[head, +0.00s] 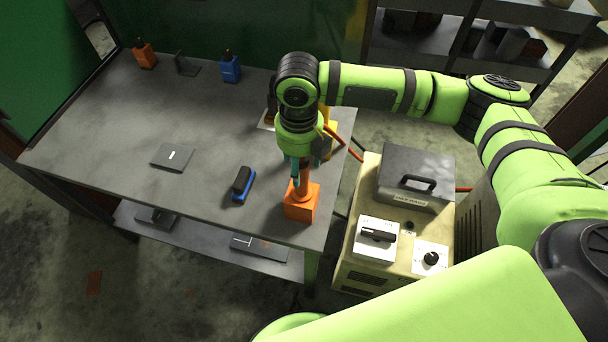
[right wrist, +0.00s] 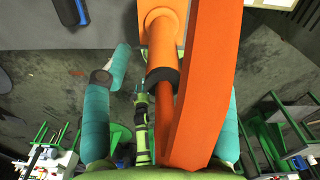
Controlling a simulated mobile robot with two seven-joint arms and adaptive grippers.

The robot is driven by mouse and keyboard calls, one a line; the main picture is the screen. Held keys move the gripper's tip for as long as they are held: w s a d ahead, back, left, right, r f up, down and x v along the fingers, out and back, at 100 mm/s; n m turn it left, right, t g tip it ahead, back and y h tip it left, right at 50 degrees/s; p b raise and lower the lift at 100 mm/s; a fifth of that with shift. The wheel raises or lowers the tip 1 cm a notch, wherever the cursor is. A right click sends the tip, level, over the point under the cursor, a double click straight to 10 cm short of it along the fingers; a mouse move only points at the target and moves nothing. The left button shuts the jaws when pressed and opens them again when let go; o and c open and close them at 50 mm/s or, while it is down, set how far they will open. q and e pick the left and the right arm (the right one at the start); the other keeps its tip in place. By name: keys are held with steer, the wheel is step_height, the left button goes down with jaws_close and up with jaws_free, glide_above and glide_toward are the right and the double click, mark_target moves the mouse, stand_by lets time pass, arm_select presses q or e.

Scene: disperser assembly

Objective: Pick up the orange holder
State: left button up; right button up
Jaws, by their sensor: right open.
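The orange holder (head: 302,205), a square block with an upright post, stands near the table's front right corner. My right gripper (head: 297,168) hangs above it, pointing down around the top of the post. In the right wrist view, the orange holder (right wrist: 163,28) shows its base at the top and its post with a black band. The teal fingers of my right gripper (right wrist: 176,80) are spread on both sides of the post, the right one partly hidden by a broad orange-red bar. I cannot tell whether they touch it. My left gripper is not in view.
A blue and black tool (head: 243,184) and a dark flat plate (head: 173,157) lie left on the table (head: 110,125). A smaller orange item (head: 145,55) and a blue one (head: 230,68) stand at the back. A beige machine (head: 357,222) stands right of the table.

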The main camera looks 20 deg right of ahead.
mark_target(302, 176)
steer(key=f+p, duration=0.1)
steer(key=f, duration=0.3)
steer(key=shift+s+d+f+p, duration=0.15)
steer(key=shift+s+f+p, duration=0.1)
steer(key=shift+p, duration=0.15)
steer(key=shift+w+f, duration=0.1)
steer(key=shift+f, duration=0.1)
jaws_close()
